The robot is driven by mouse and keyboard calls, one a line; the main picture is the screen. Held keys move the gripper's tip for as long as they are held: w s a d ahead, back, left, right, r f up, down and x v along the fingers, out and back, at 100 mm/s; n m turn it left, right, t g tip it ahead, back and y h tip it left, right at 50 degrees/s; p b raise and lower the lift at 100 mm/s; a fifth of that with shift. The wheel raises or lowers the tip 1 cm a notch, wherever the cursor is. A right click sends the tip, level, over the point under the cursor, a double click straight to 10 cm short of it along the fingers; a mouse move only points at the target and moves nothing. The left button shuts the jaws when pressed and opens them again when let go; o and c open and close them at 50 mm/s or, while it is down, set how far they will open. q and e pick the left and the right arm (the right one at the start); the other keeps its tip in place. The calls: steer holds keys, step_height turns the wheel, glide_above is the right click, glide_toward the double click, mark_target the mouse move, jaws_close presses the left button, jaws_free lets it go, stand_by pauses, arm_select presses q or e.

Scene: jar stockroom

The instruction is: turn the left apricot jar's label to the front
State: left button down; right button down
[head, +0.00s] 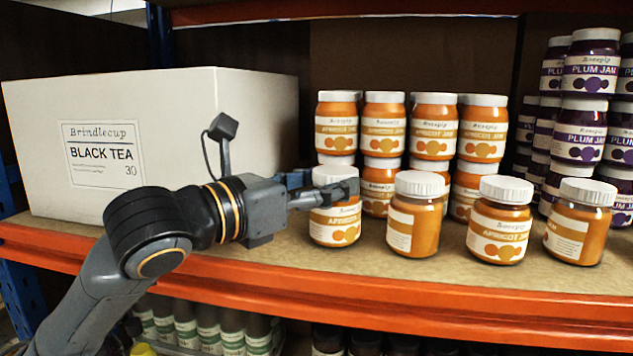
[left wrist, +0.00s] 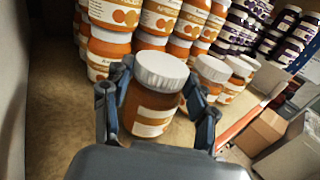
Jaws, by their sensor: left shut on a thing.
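The left apricot jar (head: 335,229) stands upright at the left end of the front row on the shelf. It has orange contents and a white lid. Part of its label with the apricot name and orange fruit shapes shows towards the head camera; my fingers cover the upper part. My left gripper (head: 325,190) reaches in from the left and is shut on this jar. In the left wrist view the jar (left wrist: 155,98) sits between the two fingers (left wrist: 158,108), with a pale part of the label showing low on its side. My right gripper is not in view.
Close to the right stand more front jars: one label turned left (head: 414,222), one facing front (head: 499,228), one turned left (head: 579,228). Stacked apricot jars (head: 384,128) stand behind. A white tea box (head: 190,110) is left, plum jars (head: 580,135) right. The orange shelf edge (head: 400,300) runs in front.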

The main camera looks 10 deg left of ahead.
arm_select(q)
steer(key=shift+s+d+r, duration=0.1)
steer(key=shift+d+r, duration=0.05)
steer(key=shift+f, duration=0.35)
stand_by(0.4)
steer(key=shift+c, duration=1.7)
jaws_free()
steer(key=shift+f, duration=0.1)
steer(key=v, duration=1.2)
